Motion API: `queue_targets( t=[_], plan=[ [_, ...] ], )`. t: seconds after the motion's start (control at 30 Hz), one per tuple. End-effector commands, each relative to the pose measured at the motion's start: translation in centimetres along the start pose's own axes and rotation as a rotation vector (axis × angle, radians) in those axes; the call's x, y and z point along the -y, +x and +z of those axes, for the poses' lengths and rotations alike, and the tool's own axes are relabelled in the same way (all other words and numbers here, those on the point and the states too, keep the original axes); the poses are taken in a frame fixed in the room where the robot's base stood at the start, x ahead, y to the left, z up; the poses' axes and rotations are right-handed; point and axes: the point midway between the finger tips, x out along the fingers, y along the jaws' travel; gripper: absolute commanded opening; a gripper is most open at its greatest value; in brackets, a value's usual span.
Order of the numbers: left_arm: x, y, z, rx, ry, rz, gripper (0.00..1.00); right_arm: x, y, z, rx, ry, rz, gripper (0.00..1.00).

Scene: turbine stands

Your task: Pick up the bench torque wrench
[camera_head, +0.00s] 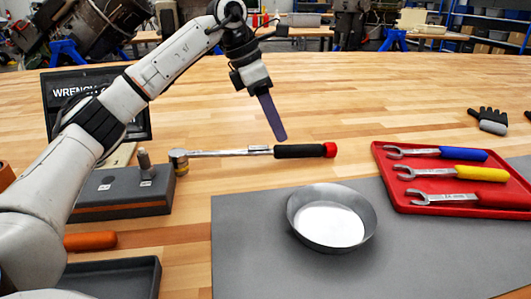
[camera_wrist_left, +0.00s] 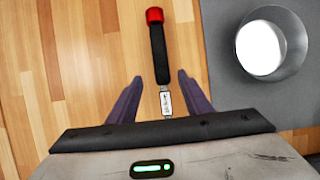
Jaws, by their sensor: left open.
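The bench torque wrench (camera_head: 232,152) lies flat on the wooden table in the head view. My left gripper (camera_head: 272,120) points down above the wrench, near where the shaft meets the handle. In the left wrist view the open fingers (camera_wrist_left: 153,98) stand on either side of the wrench (camera_wrist_left: 160,60), apart from it, and its head end is hidden behind the gripper body. My right gripper is not in view.
A grey mat (camera_head: 420,255) with a round metal bowl (camera_head: 333,216) lies in front of the wrench. A red tray (camera_head: 390,172) with three open-end wrenches is at right. A grey block (camera_head: 115,197) with sockets stands left.

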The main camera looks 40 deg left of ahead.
Motion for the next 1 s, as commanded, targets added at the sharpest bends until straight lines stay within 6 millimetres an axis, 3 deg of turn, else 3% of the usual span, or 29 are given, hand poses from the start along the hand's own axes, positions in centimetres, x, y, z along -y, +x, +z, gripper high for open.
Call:
queue_targets(
  t=[0.33, 0.67, 0.93, 1.0],
  plan=[
    [0.5, 4.7, 0.1, -0.001, 0.001, -0.001, 0.45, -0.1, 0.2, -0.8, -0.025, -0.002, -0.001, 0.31],
    [0.5, 5.4, 0.2, 0.001, 0.001, 0.001, 0.45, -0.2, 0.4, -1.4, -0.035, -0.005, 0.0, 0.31],
    [0.5, 5.3, 0.2, 0.001, 0.001, 0.001, 0.0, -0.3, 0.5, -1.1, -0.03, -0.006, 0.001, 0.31],
    [0.5, 5.3, 0.2, 0.001, 0.001, 0.001, 0.0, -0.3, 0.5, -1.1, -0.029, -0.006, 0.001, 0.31]
  ],
)
